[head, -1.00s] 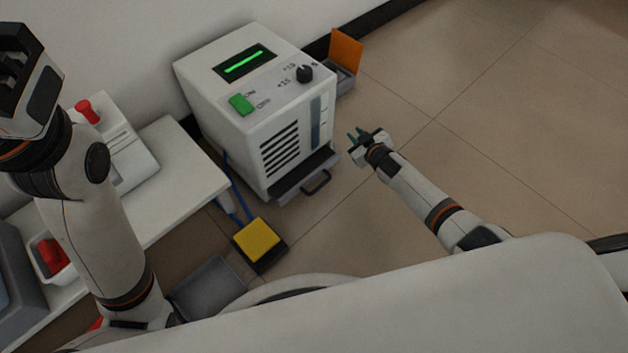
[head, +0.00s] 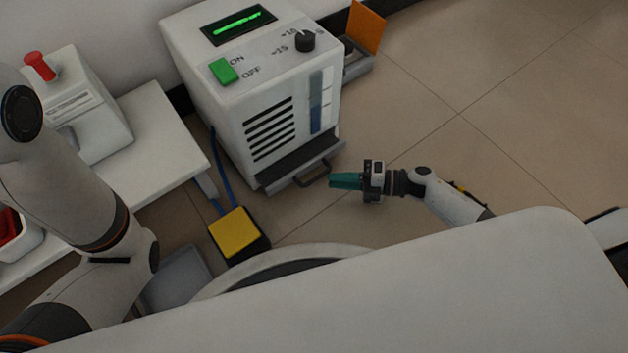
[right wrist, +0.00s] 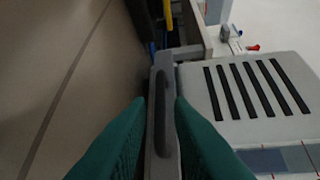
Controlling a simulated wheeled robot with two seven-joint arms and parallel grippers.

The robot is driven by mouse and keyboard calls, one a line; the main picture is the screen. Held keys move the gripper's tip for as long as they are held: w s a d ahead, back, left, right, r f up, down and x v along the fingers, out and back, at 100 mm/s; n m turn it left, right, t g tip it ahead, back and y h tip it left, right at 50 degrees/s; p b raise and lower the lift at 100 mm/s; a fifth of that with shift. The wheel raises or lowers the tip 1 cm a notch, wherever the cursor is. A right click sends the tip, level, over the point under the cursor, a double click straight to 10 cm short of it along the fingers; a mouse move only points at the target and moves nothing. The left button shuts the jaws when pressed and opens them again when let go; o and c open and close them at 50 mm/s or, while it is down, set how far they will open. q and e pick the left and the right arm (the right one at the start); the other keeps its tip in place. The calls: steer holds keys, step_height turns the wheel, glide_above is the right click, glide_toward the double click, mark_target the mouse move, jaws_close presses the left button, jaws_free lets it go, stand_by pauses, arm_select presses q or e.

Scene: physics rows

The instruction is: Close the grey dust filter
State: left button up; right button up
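The grey dust filter (head: 300,166) is a drawer-like tray at the foot of the white machine (head: 250,100). It sticks out a little from the front and has a dark handle (head: 314,173). My right gripper (head: 331,180) is beside the handle, its teal fingers pointing left. In the right wrist view the fingertips (right wrist: 160,102) are apart, with the filter's grey front (right wrist: 163,75) and handle showing between and beyond them. I cannot tell whether they touch. My left arm is at the left of the head view; its gripper is out of the picture.
A yellow pedal (head: 234,232) stands on the floor in front of the machine. An orange flap (head: 366,26) stands open at its right side. A white table (head: 165,150) is at the left. The floor (head: 480,110) at the right is clear.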

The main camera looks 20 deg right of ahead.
mark_target(314, 179)
steer(key=b+x, duration=0.1)
steer(key=x, duration=0.4)
steer(key=shift+f+b, duration=0.15)
steer(key=shift+b, duration=0.25)
steer(key=shift+x, duration=0.75)
jaws_close()
